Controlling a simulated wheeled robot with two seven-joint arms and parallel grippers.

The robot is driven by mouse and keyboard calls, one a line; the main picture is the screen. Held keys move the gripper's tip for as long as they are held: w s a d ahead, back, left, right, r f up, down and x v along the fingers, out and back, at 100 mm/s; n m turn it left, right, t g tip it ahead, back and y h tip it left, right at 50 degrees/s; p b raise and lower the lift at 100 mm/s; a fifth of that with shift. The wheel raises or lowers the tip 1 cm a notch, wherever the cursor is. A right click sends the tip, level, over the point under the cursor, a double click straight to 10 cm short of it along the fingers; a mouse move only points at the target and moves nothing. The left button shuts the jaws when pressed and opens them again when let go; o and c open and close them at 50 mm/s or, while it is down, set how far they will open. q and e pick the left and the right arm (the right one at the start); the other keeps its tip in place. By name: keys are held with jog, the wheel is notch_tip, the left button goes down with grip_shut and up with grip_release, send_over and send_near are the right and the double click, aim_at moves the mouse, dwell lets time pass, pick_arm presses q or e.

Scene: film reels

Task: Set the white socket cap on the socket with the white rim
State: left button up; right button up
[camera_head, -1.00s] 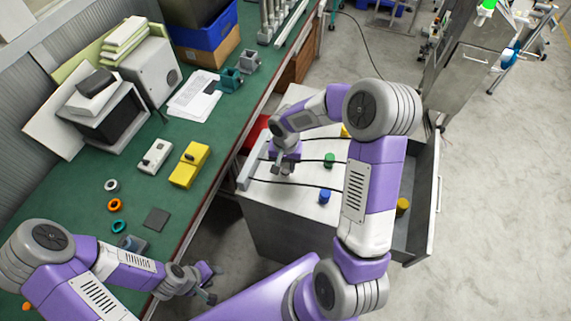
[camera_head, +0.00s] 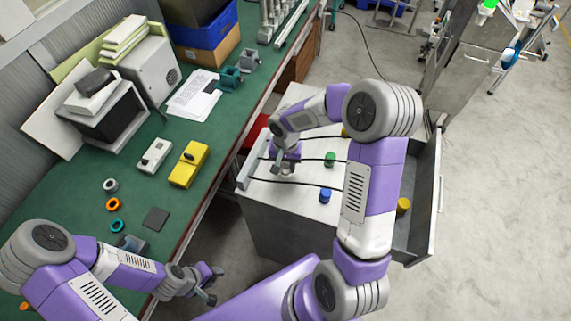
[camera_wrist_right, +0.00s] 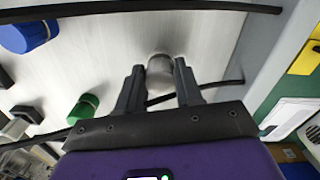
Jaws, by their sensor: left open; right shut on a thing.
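My right gripper (camera_head: 283,170) points down at the left part of the white cabinet top. In the right wrist view its two fingers (camera_wrist_right: 160,85) are shut on a small whitish-grey cylinder (camera_wrist_right: 160,66), which looks like the white socket cap. It is close to the cabinet surface; I cannot tell whether it touches. The fingers partly cover it. No socket with a white rim can be made out; the area under the cap is hidden. My left gripper (camera_head: 211,285) is open and empty beside the green bench's front edge.
A green cap (camera_head: 329,160) and a blue cap (camera_head: 325,196) stand on the cabinet top (camera_head: 270,197), with dark cables between. The green bench (camera_head: 75,180) holds several rings, a yellow box (camera_head: 189,164) and a white box.

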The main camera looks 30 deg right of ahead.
aim_at(286, 167)
jog(key=shift+f, duration=0.15)
jog(key=o, duration=0.7)
notch_tip(286, 167, up, 11)
jog(key=p, duration=0.7)
jog(key=shift+s, duration=0.1)
dwell(0.5)
